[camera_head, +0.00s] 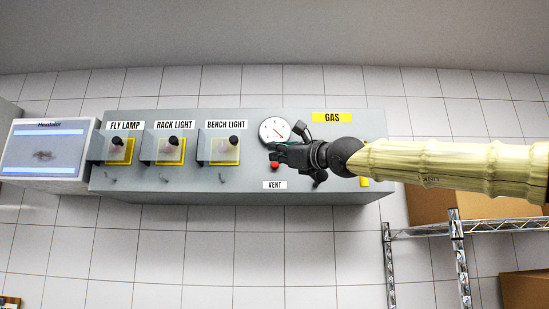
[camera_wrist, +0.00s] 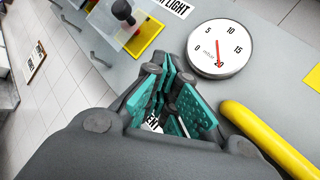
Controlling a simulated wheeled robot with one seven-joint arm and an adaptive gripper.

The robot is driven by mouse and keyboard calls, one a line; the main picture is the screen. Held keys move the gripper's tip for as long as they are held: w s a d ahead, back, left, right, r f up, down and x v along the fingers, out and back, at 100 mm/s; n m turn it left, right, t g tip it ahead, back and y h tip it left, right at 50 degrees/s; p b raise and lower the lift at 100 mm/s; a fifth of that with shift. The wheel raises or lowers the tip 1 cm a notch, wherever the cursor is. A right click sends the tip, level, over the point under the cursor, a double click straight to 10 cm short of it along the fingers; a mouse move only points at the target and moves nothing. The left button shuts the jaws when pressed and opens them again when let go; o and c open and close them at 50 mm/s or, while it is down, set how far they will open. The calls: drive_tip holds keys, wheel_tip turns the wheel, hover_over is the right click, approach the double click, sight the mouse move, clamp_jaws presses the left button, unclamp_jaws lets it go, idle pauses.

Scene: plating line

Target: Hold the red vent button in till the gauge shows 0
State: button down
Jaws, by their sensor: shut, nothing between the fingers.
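The red vent button (camera_head: 275,165) shows in the head view just under my fingertips, above the VENT label (camera_head: 275,185). My gripper (camera_head: 277,152) is shut and empty in front of the panel. I cannot tell whether it touches the button. In the wrist view my gripper (camera_wrist: 170,95) shows its teal pads, and part of the VENT label (camera_wrist: 152,124) shows between them; the button is hidden there. The round white gauge (camera_head: 274,130) is just above my fingers. In the wrist view the gauge (camera_wrist: 220,48) has its red needle close to the 20 mark.
Three switches with clear covers and yellow plates, FLY LAMP (camera_head: 119,150), RACK LIGHT (camera_head: 170,150) and BENCH LIGHT (camera_head: 224,150), sit to the left. A yellow bar (camera_wrist: 262,138) lies right of my fingers. A screen (camera_head: 45,155) is at far left; a wire rack (camera_head: 458,235) stands lower right.

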sight(275, 164)
drive_tip(key=shift+w+p, duration=1.05)
drive_tip(key=shift+w, duration=0.75)
